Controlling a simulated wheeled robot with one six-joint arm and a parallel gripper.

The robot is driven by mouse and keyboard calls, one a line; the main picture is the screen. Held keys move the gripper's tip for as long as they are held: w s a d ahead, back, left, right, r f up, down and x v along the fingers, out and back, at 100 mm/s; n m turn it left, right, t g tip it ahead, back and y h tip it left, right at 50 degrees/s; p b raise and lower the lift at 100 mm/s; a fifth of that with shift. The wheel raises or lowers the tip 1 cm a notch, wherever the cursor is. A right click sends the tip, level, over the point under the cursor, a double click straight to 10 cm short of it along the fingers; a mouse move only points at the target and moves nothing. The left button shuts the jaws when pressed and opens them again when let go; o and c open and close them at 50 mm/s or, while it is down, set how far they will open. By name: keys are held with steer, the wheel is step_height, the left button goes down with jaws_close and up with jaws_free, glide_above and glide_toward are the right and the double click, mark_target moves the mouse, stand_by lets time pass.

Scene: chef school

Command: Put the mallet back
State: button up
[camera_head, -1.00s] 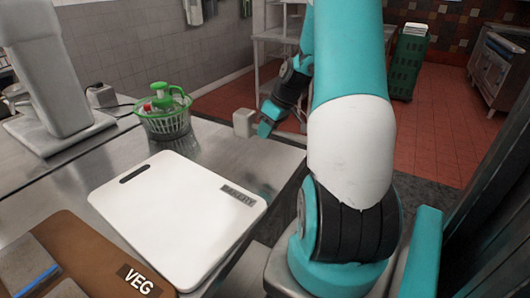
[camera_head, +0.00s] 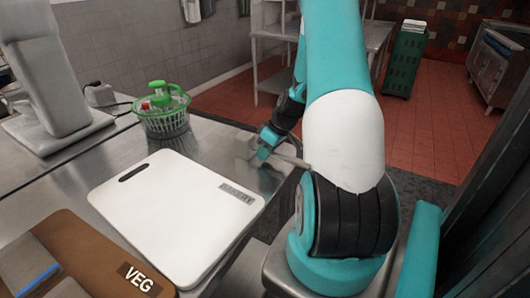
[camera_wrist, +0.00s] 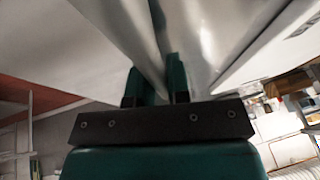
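The pale grey mallet (camera_head: 245,147) is in my gripper (camera_head: 266,146) at the right part of the metal counter, in the head view. Its blocky head is left of the teal fingers and its handle sticks out to the right, roughly level. The mallet is low over the counter near its right edge; I cannot tell if it touches. In the wrist view, my gripper's two teal fingers (camera_wrist: 159,86) stand close around a grey shape, which seems to be the mallet, very near the camera.
A white cutting board (camera_head: 175,210) lies on the steel counter (camera_head: 60,185), left of my arm. A brown VEG board (camera_head: 75,240) is in front of it. A green salad spinner (camera_head: 163,118) and a grey stand appliance (camera_head: 55,85) are behind. A green crate stack (camera_head: 405,60) stands on the floor.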

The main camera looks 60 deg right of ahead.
steer(key=o, duration=0.4)
steer(key=b+v, duration=0.2)
steer(key=v, duration=1)
steer(key=w+a+r+n+g, duration=0.1)
steer(key=w+a+r, duration=0.1)
steer(key=a, duration=0.6)
steer(key=w+a+r+n+y, duration=0.1)
steer(key=w+a+r, duration=0.15)
steer(key=a, duration=0.65)
steer(key=w+a+r+n+g, duration=0.1)
steer(key=a+r, duration=0.1)
steer(key=a, duration=0.6)
steer(key=s+a+r+n, duration=0.1)
steer(key=s+a, duration=0.4)
steer(key=a, duration=0.1)
steer(key=s+a+r+n+g, duration=0.1)
steer(key=s+a, duration=0.3)
steer(key=a, duration=0.3)
steer(key=s+a+r+n+g, duration=0.1)
steer(key=s+a, duration=0.4)
steer(key=a, duration=0.1)
steer(key=shift+s+a+n+y, duration=0.3)
steer(key=shift+s+a+y, duration=0.05)
steer(key=shift+y, duration=0.05)
